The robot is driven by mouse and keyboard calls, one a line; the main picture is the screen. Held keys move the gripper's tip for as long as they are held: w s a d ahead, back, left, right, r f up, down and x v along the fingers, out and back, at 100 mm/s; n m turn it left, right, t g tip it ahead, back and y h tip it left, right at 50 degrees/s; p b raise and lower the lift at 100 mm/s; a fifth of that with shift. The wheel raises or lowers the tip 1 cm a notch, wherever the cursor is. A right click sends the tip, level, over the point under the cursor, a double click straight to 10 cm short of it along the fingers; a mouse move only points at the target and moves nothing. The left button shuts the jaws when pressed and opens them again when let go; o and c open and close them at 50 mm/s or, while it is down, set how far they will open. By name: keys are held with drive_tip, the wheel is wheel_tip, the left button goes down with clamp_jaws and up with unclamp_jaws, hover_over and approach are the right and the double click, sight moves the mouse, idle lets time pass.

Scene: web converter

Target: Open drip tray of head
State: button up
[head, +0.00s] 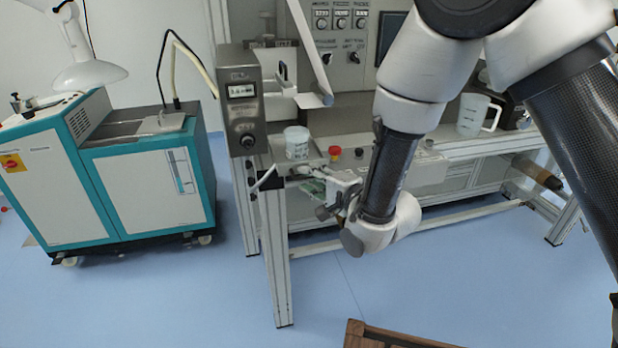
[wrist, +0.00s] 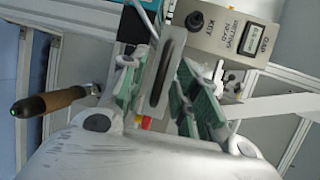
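My gripper (head: 310,187) is at the front left corner of the machine frame, below the grey head box (head: 243,97) with a display. In the wrist view the two green-padded fingers (wrist: 167,88) are apart. A grey metal plate with a dark slot (wrist: 160,72) shows between them; I cannot tell whether they touch it. My arm hides part of the machine in the head view.
A white cup (head: 297,143) and a red button (head: 334,151) are close to my gripper. A wooden-handled lever (wrist: 48,102) shows at the left of the wrist view. A clear jug (head: 477,115) stands further right. A teal cabinet (head: 140,185) is at left; blue floor is free between.

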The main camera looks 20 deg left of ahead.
drive_tip(key=v, duration=0.5)
drive_tip(key=shift+s+d+r, duration=0.1)
drive_tip(key=shift+s+d, duration=0.15)
drive_tip(key=shift+d, duration=0.05)
drive_tip(key=s+d+f+n+g+h, duration=0.3)
drive_tip(key=d+f+n+h, duration=0.1)
drive_tip(key=d+f+n, duration=0.15)
drive_tip(key=s+d+f+n+g+h, duration=0.3)
drive_tip(key=d+f+n+h, duration=0.15)
drive_tip(key=f, duration=0.25)
drive_tip(key=s+d+r+h, duration=0.1)
drive_tip(key=s+d+r, duration=0.2)
drive_tip(key=d+r, duration=0.6)
drive_tip(key=s+d+r+m+h, duration=0.1)
drive_tip(key=s+d+r+h, duration=0.1)
drive_tip(key=d+r, duration=0.8)
drive_tip(key=s+d+r+m+t+h, duration=0.1)
drive_tip(key=s+d+r, duration=0.4)
drive_tip(key=d, duration=1.5)
wheel_tip(320, 180, up, 5)
drive_tip(key=shift+d+r, duration=0.1)
drive_tip(key=shift+d, duration=0.2)
